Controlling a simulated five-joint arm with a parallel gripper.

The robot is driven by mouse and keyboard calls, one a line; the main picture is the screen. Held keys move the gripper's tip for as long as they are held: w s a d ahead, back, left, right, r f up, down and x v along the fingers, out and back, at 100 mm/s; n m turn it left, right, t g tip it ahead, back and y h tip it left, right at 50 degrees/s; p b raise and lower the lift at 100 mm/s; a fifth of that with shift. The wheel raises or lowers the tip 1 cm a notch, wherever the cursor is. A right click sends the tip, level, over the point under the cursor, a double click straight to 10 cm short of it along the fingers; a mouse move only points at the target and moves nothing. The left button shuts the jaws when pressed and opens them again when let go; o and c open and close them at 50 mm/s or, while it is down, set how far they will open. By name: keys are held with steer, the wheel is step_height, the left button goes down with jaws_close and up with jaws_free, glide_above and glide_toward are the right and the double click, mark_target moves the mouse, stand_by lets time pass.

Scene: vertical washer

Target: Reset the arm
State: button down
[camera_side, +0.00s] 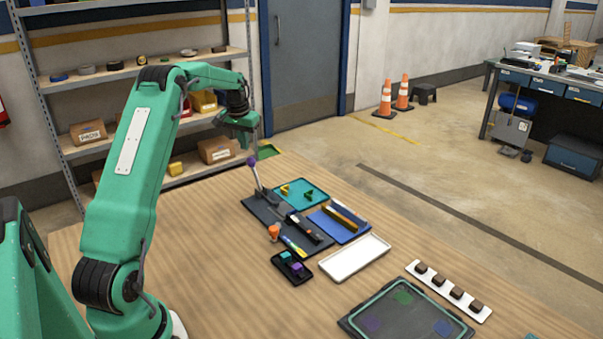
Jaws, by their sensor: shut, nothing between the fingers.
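My green arm rises at the left and bends over at the top. My gripper (244,142) hangs at its end, above the far left part of the wooden table (210,245), pointing down. It is shut with nothing held. It is well clear of the tabletop, above and slightly left of a purple-topped upright tool (254,172). The finger details are small and partly hidden by the green gripper body.
A dark tool mat (262,209), a teal tray (316,190), a blue tray (352,233), a white tray (355,258), a black block holder (281,274), a white strip with dark blocks (446,291) and a dark panel (400,318) occupy the table. The front left table is bare.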

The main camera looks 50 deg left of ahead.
steer(key=shift+d+r, duration=0.1)
steer(key=shift+r, duration=0.05)
steer(key=s+d+r+m+t, duration=0.1)
steer(key=s+d+r, duration=0.1)
steer(key=d+r, duration=0.45)
steer(key=s+d+r+m, duration=0.1)
steer(key=d+r, duration=0.2)
steer(key=d, duration=0.6)
steer(key=s+d+r+m+t, duration=0.15)
steer(key=d+r, duration=0.25)
steer(key=d, duration=0.4)
steer(key=s+d+f+m+t+h, duration=0.1)
steer(key=s+d+f+m, duration=0.1)
steer(key=s+d, duration=1.5)
steer(key=shift+s+d+f, duration=0.15)
steer(key=shift+s+f, duration=0.4)
steer(key=shift+s, duration=0.7)
